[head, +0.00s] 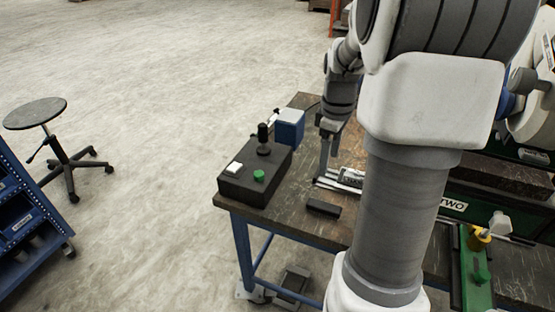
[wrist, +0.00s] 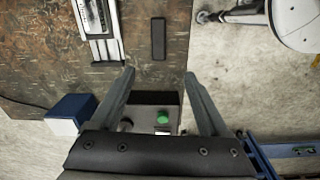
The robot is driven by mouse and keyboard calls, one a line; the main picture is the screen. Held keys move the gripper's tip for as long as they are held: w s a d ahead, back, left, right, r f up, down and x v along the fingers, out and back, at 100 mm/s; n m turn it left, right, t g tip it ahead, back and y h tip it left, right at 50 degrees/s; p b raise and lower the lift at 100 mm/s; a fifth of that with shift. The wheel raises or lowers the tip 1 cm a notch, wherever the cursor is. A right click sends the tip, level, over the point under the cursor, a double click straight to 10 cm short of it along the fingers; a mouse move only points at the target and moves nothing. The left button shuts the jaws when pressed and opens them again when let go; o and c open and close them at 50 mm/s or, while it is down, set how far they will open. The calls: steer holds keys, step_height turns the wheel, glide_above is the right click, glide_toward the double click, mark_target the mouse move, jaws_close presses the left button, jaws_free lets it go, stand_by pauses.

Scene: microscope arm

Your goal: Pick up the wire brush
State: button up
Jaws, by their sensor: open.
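No bristles can be made out, so I cannot tell for certain which thing is the wire brush. A small dark bar (head: 323,207) lies flat near the table's front edge; in the wrist view it is the plain black bar (wrist: 158,39). A silver and dark caliper-like tool (head: 350,178) lies behind it, and shows at upper left in the wrist view (wrist: 98,22). My gripper (head: 329,153) is above the table, with nothing between its fingers. In the wrist view the open fingertips (wrist: 159,75) are apart, below the dark bar in the picture.
A black control box (head: 252,190) with a joystick and a green button stands at the table's left corner, beside a blue box (head: 290,127). A green fixture (head: 475,265) is at right. A stool (head: 35,113) and blue rack (head: 25,215) stand on the left floor.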

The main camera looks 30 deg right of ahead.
steer(key=f+n, duration=0.1)
steer(key=f, duration=0.1)
steer(key=b, duration=0.2)
glide_above(324, 205)
steer(key=f, duration=1)
steer(key=shift+s+a+f, duration=0.1)
steer(key=shift+s+f, duration=0.3)
steer(key=shift+w+f+b, duration=0.15)
steer(key=shift+f+b, duration=0.25)
steer(key=shift+f, duration=1.15)
steer(key=shift+w+f+b, duration=0.15)
steer(key=shift+f+b, duration=0.25)
steer(key=shift+f, duration=1.1)
jaws_close()
